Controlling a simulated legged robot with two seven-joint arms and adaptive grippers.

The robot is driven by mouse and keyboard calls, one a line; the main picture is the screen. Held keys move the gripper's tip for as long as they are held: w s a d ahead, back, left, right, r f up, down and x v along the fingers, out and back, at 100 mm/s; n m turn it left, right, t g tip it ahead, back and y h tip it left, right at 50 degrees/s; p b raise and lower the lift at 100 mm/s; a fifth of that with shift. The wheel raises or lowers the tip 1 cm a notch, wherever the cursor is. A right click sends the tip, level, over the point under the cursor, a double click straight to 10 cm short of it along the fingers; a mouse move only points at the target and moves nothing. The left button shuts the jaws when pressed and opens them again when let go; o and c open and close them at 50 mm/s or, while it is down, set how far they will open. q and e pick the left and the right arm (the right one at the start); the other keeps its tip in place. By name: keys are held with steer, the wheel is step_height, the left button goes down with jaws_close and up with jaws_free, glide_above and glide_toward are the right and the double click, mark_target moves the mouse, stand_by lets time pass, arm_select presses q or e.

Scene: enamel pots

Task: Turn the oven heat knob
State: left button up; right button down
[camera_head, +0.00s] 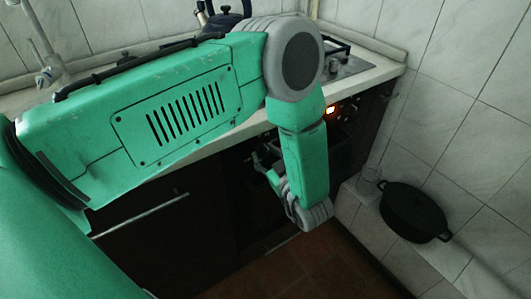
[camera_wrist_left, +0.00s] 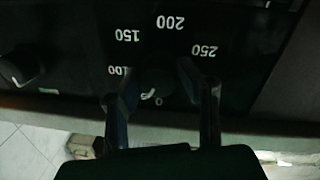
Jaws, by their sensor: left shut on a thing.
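The oven heat knob (camera_wrist_left: 155,78) is a dark round knob in the left wrist view, set in a black panel with white numbers from 100 to 250 around it and a 0 near its lower edge. A short white mark shows on the knob near the 0. My left gripper (camera_wrist_left: 162,92) has one finger on each side of the knob and is shut on it. In the head view my left gripper (camera_head: 264,160) is at the oven front, partly behind my green forearm, and the knob is hidden there. My right gripper is not in view.
Another dark knob (camera_wrist_left: 20,68) sits at the left of the panel. An orange light (camera_head: 332,110) glows on the oven front. A black pot (camera_head: 413,214) and a glass (camera_head: 369,183) stand on the right ledge. A dark kettle (camera_head: 222,17) stands on the stove.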

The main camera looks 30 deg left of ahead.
arm_select(q)
steer(key=o, duration=1.1)
steer(key=shift+w, duration=0.1)
steer(key=shift+d, duration=0.1)
steer(key=v, duration=1.2)
